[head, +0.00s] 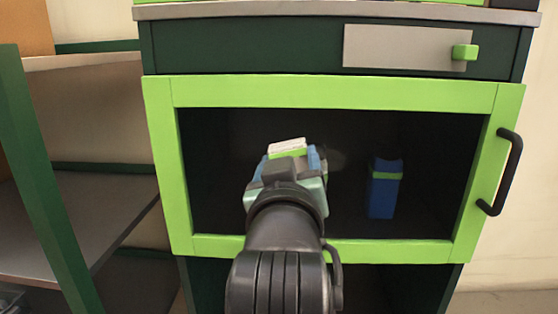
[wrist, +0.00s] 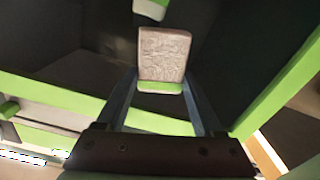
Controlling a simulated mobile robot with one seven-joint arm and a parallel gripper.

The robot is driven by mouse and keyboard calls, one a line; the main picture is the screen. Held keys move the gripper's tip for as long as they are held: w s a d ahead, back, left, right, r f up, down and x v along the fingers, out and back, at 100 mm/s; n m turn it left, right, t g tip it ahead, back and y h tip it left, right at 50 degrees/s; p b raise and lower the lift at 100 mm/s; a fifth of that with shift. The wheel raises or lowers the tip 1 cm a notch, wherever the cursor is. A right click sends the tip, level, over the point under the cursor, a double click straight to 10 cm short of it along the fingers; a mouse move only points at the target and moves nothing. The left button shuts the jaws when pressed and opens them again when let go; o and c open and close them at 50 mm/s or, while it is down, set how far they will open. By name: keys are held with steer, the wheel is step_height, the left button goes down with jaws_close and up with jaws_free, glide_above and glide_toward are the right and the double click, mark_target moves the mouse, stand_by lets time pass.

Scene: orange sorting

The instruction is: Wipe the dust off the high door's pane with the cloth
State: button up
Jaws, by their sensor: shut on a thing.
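The high door (head: 330,92) has a bright green frame around a dark pane (head: 430,140), with a black handle (head: 503,170) at its right side. My gripper (head: 288,160) is in front of the pane, left of its middle. It is shut on the cloth (head: 287,147), a pale, block-like pad with a green edge. The cloth also shows between the fingers in the wrist view (wrist: 164,52). A faint greyish dust smudge (head: 336,159) shows on the pane just right of the cloth. I cannot tell whether the cloth touches the pane. My arm hides the pane's lower middle.
A blue box with a green band (head: 383,190) shows through the pane at right. Above the door is a dark drawer front with a grey panel (head: 400,48) and a green knob (head: 465,52). A shelf unit with a green post (head: 45,185) stands at left.

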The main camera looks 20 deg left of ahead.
mark_target(362, 156)
steer(key=shift+w+d, duration=0.5)
steer(key=shift+d, duration=1.25)
steer(key=shift+w+d, duration=0.5)
steer(key=shift+d, duration=1.3)
steer(key=shift+w+d, duration=0.5)
steer(key=shift+d, duration=1.25)
steer(key=v, duration=0.6)
steer(key=v, duration=0.3)
steer(key=shift+f, duration=0.1)
